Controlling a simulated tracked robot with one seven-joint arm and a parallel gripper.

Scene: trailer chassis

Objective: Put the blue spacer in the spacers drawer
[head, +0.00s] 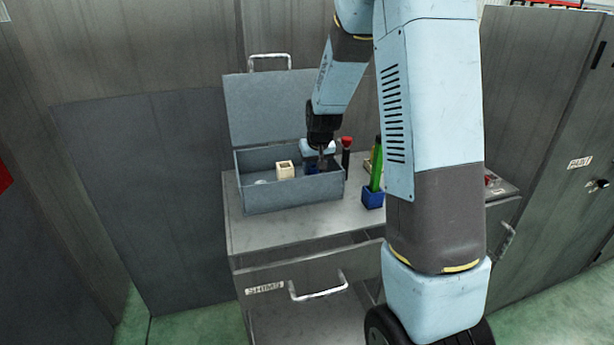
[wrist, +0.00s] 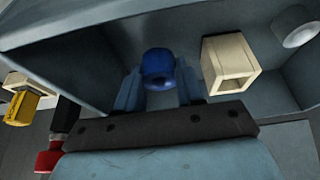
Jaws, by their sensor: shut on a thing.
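The blue spacer (wrist: 158,66) is between the two fingers of my gripper (wrist: 158,90) in the wrist view. My gripper (head: 321,160) is shut on it, reaching down into the open grey box (head: 293,196) on the cabinet top. In the head view only a little of the blue spacer (head: 311,168) shows below the wrist. A drawer (head: 270,276) labelled SHIMS, with a bar handle, is in the cabinet front below. No drawer label reading spacers is visible; my arm hides the cabinet's right part.
A cream square block (head: 285,170) stands in the box beside the gripper; it also shows in the wrist view (wrist: 228,62). A round grey piece (wrist: 294,26) lies beyond. A red-topped item (head: 347,146) and a blue holder (head: 373,198) stand right of the box. The raised lid (head: 265,108) is behind.

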